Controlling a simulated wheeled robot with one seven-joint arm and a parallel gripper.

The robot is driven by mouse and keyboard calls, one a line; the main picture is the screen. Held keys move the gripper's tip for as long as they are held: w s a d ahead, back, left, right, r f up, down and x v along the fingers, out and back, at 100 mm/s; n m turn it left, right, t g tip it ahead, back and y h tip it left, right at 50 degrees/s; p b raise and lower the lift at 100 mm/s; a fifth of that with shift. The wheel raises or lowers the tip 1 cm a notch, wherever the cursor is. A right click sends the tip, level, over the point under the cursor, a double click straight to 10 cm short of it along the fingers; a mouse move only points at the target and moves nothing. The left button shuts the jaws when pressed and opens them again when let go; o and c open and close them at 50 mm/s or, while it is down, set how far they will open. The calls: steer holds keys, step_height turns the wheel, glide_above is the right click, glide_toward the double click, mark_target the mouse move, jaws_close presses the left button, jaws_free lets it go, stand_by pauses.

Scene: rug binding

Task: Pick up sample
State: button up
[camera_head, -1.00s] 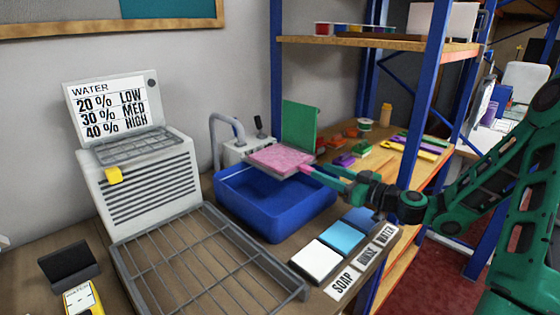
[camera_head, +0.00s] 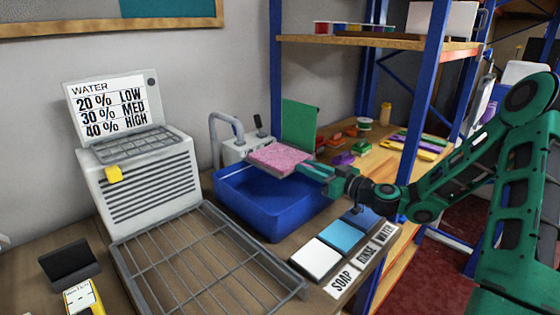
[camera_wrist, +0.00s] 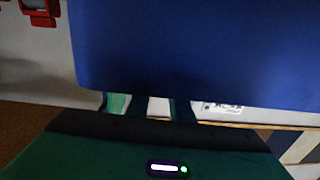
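The sample (camera_head: 278,157) is a flat pink, textured piece with a pale edge, lying level at the back right rim of the blue basin (camera_head: 255,205). My gripper (camera_head: 306,167) reaches in from the right, with its fingertips at the sample's right edge. Whether the fingers close on it cannot be told. In the wrist view, the finger bases show as two separated dark bars with a pale gap between them. A large dark blue surface (camera_wrist: 190,50) covers the fingertips there, and the sample cannot be made out.
A green upright panel (camera_head: 299,125) and a grey tap (camera_head: 222,125) stand behind the basin. A wire rack (camera_head: 205,260) lies in front. White, light blue and dark blue pads with SOAP, RINSE and WATER labels lie at right. A blue-posted shelf (camera_head: 437,60) stands close to my arm.

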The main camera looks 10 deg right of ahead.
jaws_close()
